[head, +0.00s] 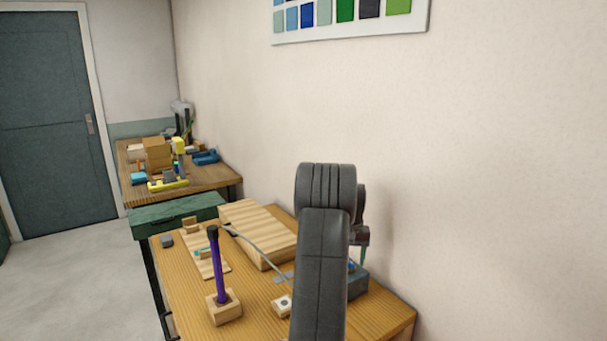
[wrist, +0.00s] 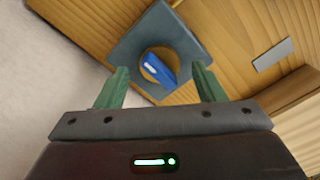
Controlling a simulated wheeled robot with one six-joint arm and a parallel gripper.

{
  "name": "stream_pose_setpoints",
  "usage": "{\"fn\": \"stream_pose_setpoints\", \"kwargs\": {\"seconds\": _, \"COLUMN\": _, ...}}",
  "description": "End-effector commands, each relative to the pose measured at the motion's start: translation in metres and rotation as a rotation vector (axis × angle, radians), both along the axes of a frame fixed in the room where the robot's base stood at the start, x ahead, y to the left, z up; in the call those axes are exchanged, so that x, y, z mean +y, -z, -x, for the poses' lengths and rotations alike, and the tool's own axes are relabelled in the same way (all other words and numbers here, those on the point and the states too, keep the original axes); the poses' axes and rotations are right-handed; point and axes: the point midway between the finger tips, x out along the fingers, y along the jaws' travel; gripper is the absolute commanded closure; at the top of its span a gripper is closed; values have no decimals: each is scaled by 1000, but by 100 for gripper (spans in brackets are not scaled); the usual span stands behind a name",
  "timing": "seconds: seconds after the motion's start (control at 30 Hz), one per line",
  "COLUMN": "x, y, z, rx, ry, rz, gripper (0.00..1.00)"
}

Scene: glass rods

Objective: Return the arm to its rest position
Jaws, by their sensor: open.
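My arm (head: 322,260) rises in front of the head camera and bends at a dark elbow near the wall. My gripper (wrist: 160,70) is open in the wrist view, its two green fingers apart with nothing between the tips. In the head view only a bit of a green finger (head: 364,237) shows beside the arm, above the dark block (head: 358,284). The gripper looks clear of the block; the exact gap cannot be told.
A purple rod (head: 218,265) with a dark top stands upright in a wooden block (head: 226,308) on the wooden table (head: 185,300). The wall (head: 480,180) is close on the right.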

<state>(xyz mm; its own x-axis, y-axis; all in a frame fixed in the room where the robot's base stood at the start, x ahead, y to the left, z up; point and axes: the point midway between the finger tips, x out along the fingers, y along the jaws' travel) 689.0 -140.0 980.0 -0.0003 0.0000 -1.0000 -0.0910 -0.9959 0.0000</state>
Motion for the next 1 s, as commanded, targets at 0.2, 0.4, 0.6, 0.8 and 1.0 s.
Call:
{"fn": "stream_pose_setpoints", "kwargs": {"seconds": 0.2, "x": 0, "y": 1, "z": 0, "rx": -1, "ry": -179, "rz": 0, "gripper": 37}}
{"fn": "stream_pose_setpoints", "kwargs": {"seconds": 0.4, "x": 0, "y": 1, "z": 0, "rx": -1, "ry": -345, "rz": 0, "gripper": 37}}
{"fn": "stream_pose_setpoints", "kwargs": {"seconds": 0.6, "x": 0, "y": 1, "z": 0, "rx": 0, "ry": -505, "rz": 0, "gripper": 37}}
{"fn": "stream_pose_setpoints", "kwargs": {"seconds": 0.8, "x": 0, "y": 1, "z": 0, "rx": 0, "ry": -622, "rz": 0, "gripper": 37}}
{"fn": "stream_pose_setpoints", "kwargs": {"seconds": 1.0, "x": 0, "y": 0, "z": 0, "rx": -1, "ry": -671, "rz": 0, "gripper": 37}}
